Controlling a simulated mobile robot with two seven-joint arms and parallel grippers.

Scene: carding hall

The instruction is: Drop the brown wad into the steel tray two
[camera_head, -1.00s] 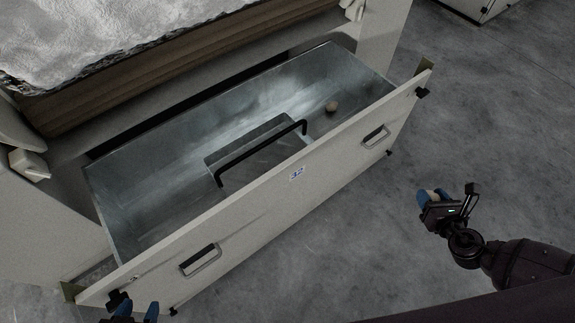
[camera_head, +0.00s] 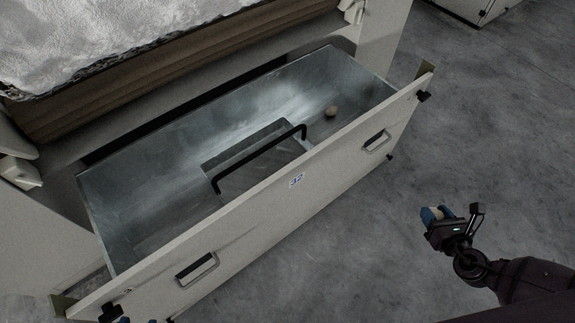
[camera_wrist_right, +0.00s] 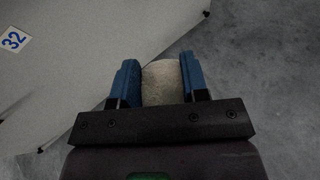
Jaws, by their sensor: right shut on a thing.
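My right gripper (camera_head: 433,214) is shut on a pale brown wad (camera_wrist_right: 162,83), which shows between its blue fingers in the right wrist view. It is over the floor, to the right of and outside the pulled-out steel tray (camera_head: 150,150). The tray is a long open metal drawer with a pale front panel.
A black bar handle (camera_head: 258,152) stands up over a metal plate in the tray's middle. The front panel (camera_head: 330,170) carries a 32 label (camera_head: 296,180) and two recessed handles. A machine with a whitish fibre sheet (camera_head: 100,35) stands behind. The concrete floor (camera_head: 490,130) at right is clear.

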